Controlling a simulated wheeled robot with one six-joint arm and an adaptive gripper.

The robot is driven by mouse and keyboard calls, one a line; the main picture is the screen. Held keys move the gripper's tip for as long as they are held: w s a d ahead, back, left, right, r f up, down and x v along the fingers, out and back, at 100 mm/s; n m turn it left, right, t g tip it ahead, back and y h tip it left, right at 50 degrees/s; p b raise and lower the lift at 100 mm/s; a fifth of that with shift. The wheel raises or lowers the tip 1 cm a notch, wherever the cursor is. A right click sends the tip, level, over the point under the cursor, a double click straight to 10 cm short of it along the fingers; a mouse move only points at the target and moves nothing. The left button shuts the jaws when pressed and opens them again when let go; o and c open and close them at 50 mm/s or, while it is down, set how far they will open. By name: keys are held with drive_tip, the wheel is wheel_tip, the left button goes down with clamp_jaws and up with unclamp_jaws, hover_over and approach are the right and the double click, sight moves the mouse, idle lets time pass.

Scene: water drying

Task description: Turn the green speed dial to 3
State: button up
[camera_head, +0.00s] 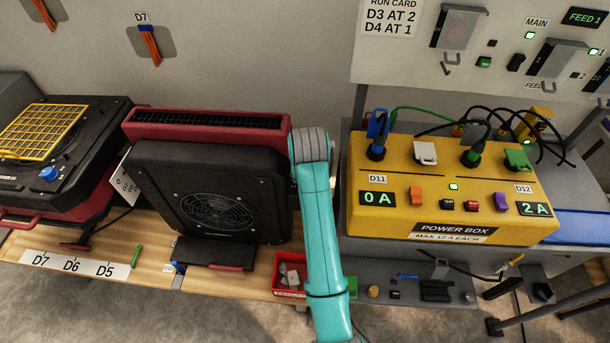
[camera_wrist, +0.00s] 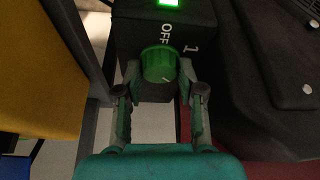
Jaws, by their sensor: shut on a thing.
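The green speed dial (camera_wrist: 157,62) shows in the wrist view on a black housing (camera_wrist: 130,32), below the white marks "OFF" and "1". A small pale line shows on the dial's lower right; I cannot tell which setting it points at. The mark 3 is not visible. My gripper (camera_wrist: 159,70) has one finger on each side of the dial and is shut on it. In the head view my teal arm hides the dial and gripper, beside the right end of the black and red fan unit (camera_head: 160,190).
A lit green indicator (camera_wrist: 169,3) sits above the dial. The yellow power box (camera_head: 370,215) with plugs and cables stands close on the right in the head view. A red bin (camera_head: 277,288) lies below the fan unit. A black and red machine (camera_head: 100,115) is at the left.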

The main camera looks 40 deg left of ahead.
drive_tip(key=shift+m+h, duration=0.3)
drive_tip(key=shift+m, duration=0.6)
drive_tip(key=o, duration=1.1)
drive_tip(key=shift+o, duration=0.2)
drive_tip(key=shift+t, duration=0.3)
